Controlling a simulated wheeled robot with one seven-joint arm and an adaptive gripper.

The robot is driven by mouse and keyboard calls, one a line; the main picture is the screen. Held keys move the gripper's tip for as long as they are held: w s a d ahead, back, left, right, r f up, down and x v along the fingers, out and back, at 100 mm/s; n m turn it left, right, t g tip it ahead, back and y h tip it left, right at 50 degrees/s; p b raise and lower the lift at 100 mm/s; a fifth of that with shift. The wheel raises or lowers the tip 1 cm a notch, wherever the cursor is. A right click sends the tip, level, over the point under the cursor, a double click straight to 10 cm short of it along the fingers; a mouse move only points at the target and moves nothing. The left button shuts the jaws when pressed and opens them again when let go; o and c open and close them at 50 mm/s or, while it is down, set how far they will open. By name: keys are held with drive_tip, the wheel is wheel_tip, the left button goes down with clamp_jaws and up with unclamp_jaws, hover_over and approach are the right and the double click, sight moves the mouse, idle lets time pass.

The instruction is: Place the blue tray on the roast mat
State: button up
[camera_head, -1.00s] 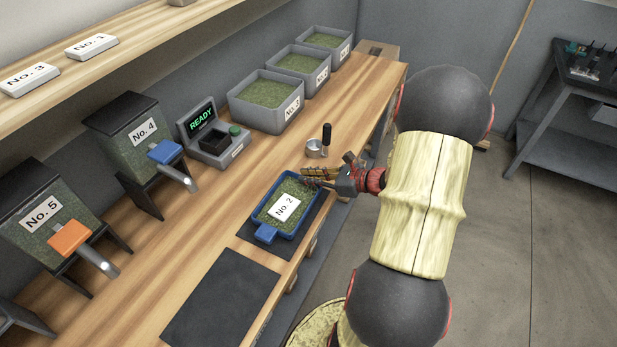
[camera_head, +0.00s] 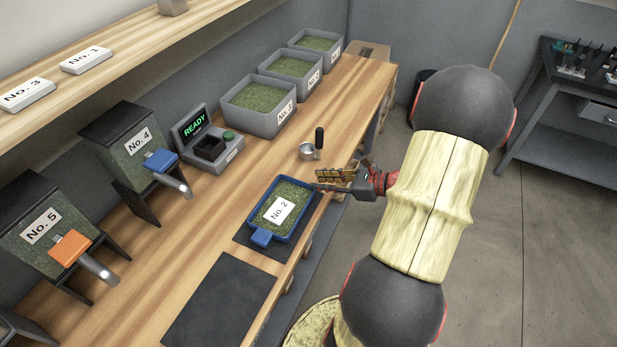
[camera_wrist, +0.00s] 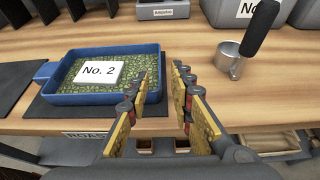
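The blue tray (camera_head: 293,228) lies flat on a dark mat (camera_head: 283,250) near the bench's front edge. It holds green beans and a white "No. 2" card (camera_head: 279,210). The wrist view also shows the tray (camera_wrist: 95,99) on the dark mat (camera_wrist: 60,110), with a "ROAST" label (camera_wrist: 87,134) on the edge below. My gripper (camera_head: 319,180) is open and empty beside the tray's right end, with a small gap. In the wrist view my gripper (camera_wrist: 164,70) has its fingers apart, and the left finger hides part of the tray's right end.
A second dark mat (camera_head: 222,302) lies bare nearer me. A metal cup with a black handle (camera_head: 319,138) stands behind my gripper. Grey bins of beans (camera_head: 262,119), a "READY" device (camera_head: 207,150) and the No. 4 (camera_head: 121,168) and No. 5 (camera_head: 36,250) hoppers line the back.

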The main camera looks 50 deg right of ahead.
drive_tip(key=p+v, duration=0.1)
drive_tip(key=v, duration=0.4)
drive_tip(key=w+a+r+n+g+y, duration=0.1)
drive_tip(key=a+r+n+g, duration=0.3)
drive_tip(key=a+n, duration=0.55)
drive_tip(key=w+a+r+n+g, duration=0.1)
drive_tip(key=a+r+n+g, duration=0.4)
drive_tip(key=a, duration=0.7)
drive_tip(key=s+a+r+n+t+h, duration=0.2)
drive_tip(key=s+a+r+n+h, duration=0.3)
drive_tip(key=n, duration=1.2)
drive_tip(key=shift+s+a+r+h, duration=0.3)
drive_tip(key=shift+s+a+r, duration=0.45)
drive_tip(key=shift+a+r, duration=1.4)
drive_tip(key=shift+n, duration=0.25)
